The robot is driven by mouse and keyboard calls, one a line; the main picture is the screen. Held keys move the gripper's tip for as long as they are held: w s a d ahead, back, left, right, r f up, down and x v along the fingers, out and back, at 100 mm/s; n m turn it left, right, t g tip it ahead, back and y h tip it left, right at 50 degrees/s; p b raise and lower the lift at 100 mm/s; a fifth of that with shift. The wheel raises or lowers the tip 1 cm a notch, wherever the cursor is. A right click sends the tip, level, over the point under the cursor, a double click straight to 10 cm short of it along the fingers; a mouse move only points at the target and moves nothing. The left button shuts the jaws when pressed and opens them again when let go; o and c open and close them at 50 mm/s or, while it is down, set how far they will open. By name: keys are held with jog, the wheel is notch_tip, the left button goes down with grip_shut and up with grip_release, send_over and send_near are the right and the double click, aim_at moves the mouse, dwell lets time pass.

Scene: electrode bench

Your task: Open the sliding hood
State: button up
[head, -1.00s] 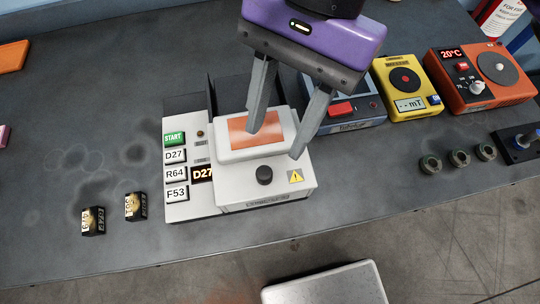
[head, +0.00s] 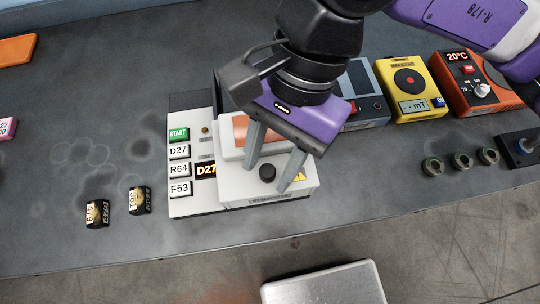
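The white device (head: 192,211) stands on the dark bench with a START button, labelled keys and a small display reading D27. Its sliding hood (head: 229,152) is white with an orange window (head: 240,131), partly hidden behind my gripper. I cannot tell whether either finger touches the knob or the device.
Two black-and-gold blocks (head: 97,213) (head: 140,200) lie left of the device. A grey-blue unit (head: 367,110), a yellow meter (head: 409,92) and an orange heater (head: 474,92) stand at the right. Several small dark rings (head: 461,160) lie before them. The bench at left is mostly clear.

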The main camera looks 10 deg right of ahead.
grip_shut()
dwell(1.2)
